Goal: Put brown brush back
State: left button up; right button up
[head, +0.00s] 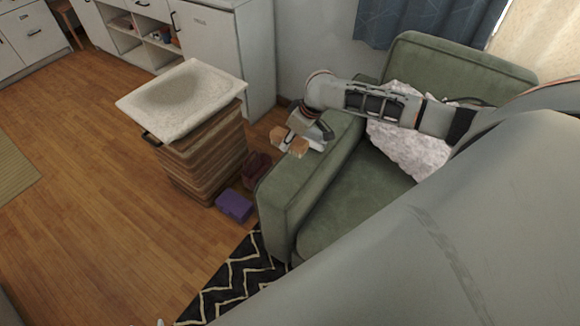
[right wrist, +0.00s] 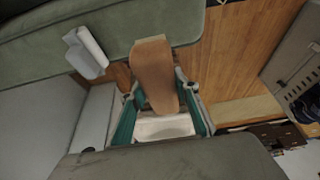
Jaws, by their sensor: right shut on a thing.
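The brown brush (right wrist: 153,72) is between the teal-edged fingers of my right gripper (right wrist: 160,103) in the right wrist view, its broad end sticking out beyond them. In the head view my right gripper (head: 291,143) is shut on the brush, whose brown parts (head: 299,147) show on both sides of the fingers. My left gripper is not in view.
A white object (head: 314,138) lies on the armrest; it also shows in the right wrist view (right wrist: 88,52). A purple box (head: 234,205) and a dark red item (head: 256,171) are on the floor between hamper and sofa. White cabinets (head: 215,50) stand behind.

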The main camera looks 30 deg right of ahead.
notch_tip(320, 180, down, 8)
jog(key=shift+r+b, duration=0.15)
jog(key=shift+b, duration=0.3)
jog(key=shift+f, duration=0.6)
notch_tip(320, 180, down, 4)
jog(key=shift+b, duration=0.45)
jog(key=shift+f, duration=0.25)
jog(key=o, duration=1.1)
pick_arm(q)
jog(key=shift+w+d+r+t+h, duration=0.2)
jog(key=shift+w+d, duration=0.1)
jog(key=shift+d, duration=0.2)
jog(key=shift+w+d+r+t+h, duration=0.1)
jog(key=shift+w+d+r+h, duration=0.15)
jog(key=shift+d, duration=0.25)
pick_arm(e)
jog(key=shift+o, duration=0.3)
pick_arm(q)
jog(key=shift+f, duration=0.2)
